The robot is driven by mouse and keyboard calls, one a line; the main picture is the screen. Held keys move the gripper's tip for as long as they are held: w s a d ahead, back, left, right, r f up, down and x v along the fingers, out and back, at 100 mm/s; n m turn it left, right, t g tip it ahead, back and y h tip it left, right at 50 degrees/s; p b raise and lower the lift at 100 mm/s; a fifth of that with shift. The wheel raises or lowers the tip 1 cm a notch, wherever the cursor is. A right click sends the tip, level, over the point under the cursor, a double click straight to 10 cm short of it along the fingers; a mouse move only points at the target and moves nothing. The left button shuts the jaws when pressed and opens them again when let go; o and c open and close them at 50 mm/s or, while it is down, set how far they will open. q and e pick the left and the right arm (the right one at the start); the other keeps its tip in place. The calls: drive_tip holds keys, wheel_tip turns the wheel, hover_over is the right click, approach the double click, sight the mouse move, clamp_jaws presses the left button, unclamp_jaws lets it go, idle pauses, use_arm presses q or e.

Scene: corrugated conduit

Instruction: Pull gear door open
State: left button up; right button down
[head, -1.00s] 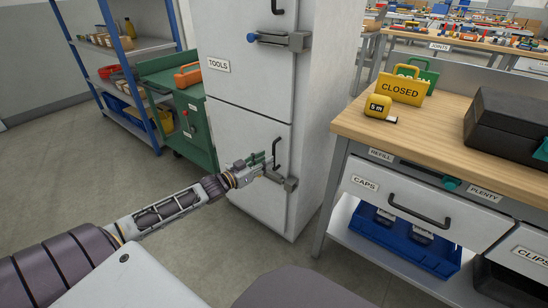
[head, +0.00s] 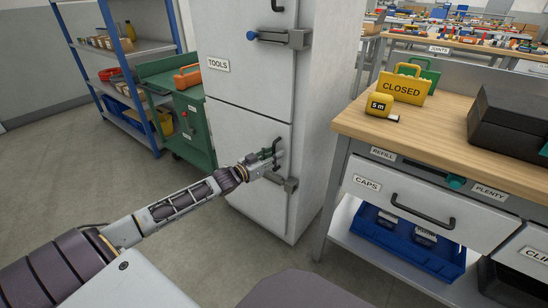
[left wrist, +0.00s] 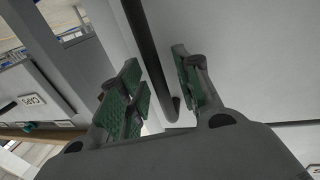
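The tall white cabinet has a lower door (head: 245,135), shut, with a dark vertical bar handle (head: 279,143). No "gear" label shows on it. A grey latch block (head: 286,182) sits at its right edge below the handle. My left gripper (head: 271,156) is at the handle. In the left wrist view, its green-padded fingers (left wrist: 162,88) are spread, with the dark handle bar (left wrist: 148,48) running between them and a gap visible on both sides. My right gripper is not in view.
The upper cabinet door (head: 245,80) is labelled TOOLS and has a blue-knobbed latch (head: 280,38). A workbench (head: 440,115) with a CAPS drawer (head: 410,205) stands on the right. A green cart (head: 180,115) and blue-framed shelves (head: 125,50) stand on the left. Grey floor lies open in front.

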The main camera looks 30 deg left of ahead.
use_arm(q)
drive_tip(key=shift+w, duration=0.15)
clamp_jaws()
idle(0.4)
